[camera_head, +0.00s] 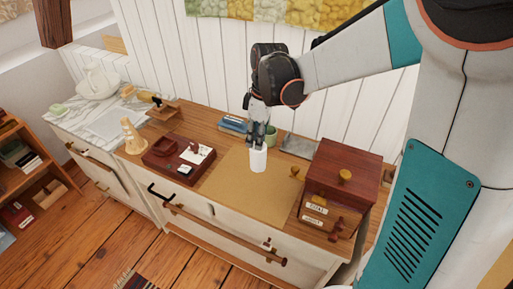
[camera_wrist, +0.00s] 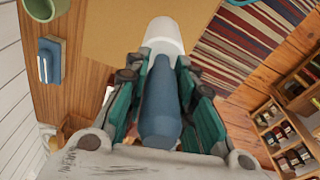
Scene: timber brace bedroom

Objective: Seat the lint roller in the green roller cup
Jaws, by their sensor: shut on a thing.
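My gripper (camera_head: 260,140) is shut on the lint roller, which has a white roll (camera_head: 258,160) and a blue handle (camera_wrist: 161,105). In the wrist view the handle lies between my gripper's fingers (camera_wrist: 160,85) and the white roll (camera_wrist: 164,35) points away from the palm. In the head view the roll hangs down, over or on the tan mat (camera_head: 232,186); I cannot tell if it touches. The green roller cup (camera_head: 271,132) stands behind my gripper, partly hidden by it. It also shows at the top left of the wrist view (camera_wrist: 46,9), apart from the roller.
A dark red wooden box with drawers (camera_head: 343,175) stands at the right. A red-brown tray (camera_head: 178,160) lies at the left. The mat's front is clear.

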